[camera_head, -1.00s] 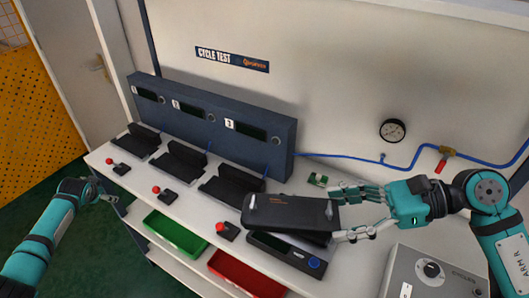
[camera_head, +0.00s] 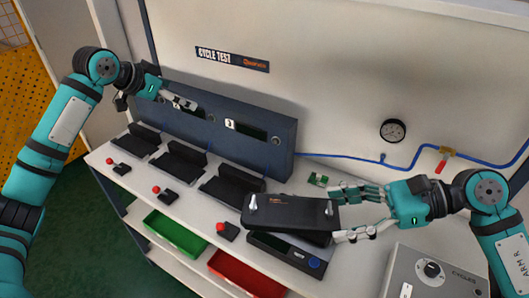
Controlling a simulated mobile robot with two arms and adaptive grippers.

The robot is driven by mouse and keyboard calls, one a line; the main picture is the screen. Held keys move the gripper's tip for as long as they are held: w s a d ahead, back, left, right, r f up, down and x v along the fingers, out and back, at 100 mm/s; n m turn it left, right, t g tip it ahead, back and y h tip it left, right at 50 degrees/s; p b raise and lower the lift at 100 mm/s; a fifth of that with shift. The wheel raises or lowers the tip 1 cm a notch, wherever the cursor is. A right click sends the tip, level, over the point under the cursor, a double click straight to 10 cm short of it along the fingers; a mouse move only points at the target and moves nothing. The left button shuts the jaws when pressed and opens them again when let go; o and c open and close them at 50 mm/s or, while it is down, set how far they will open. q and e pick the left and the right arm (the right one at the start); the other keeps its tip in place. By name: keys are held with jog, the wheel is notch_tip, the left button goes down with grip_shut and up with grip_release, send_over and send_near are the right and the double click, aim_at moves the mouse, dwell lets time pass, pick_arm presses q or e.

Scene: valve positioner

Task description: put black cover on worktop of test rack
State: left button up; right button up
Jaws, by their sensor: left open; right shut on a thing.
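The black cover (camera_head: 290,213) is a flat dark box with rounded edges and small orange lettering. My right gripper (camera_head: 345,213) is shut on its right end. The cover is over the black positioner body and scale-like device (camera_head: 285,252) on the white worktop (camera_head: 375,240); I cannot tell whether it touches what is below. Two pale upright pieces (camera_head: 252,203) show at the cover's ends. My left gripper (camera_head: 182,102) is open and empty, in front of the dark blue display panel, well away from the cover.
The dark blue panel (camera_head: 284,160) with numbered displays stands behind several black cradles (camera_head: 232,188) and red-knobbed levers (camera_head: 228,230). A green bin (camera_head: 176,234) and a red bin (camera_head: 245,274) sit below. A grey control box (camera_head: 435,272) stands at the right. A small green board (camera_head: 318,180) lies behind the cover.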

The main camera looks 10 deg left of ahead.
pick_arm(q)
jog(key=s+d+r+m+g+h, duration=0.2)
jog(key=s+d+r+m, duration=0.1)
jog(key=d, duration=0.7)
notch_tip(320, 180, up, 3)
jog(key=m+g+y, duration=0.1)
jog(key=m+g, duration=0.6)
jog(key=m, duration=0.1)
send_over(293, 209)
jog(key=a, duration=0.5)
jog(key=x, duration=1.1)
jog(key=shift+s+d+f, duration=0.15)
jog(key=shift+d+f, duration=0.05)
jog(key=shift+f, duration=0.15)
jog(key=shift+c, duration=0.4)
jog(key=c, duration=1.4)
pick_arm(e)
jog(key=shift+s, duration=0.1)
jog(key=o, duration=1.5)
jog(key=shift+c, duration=0.2)
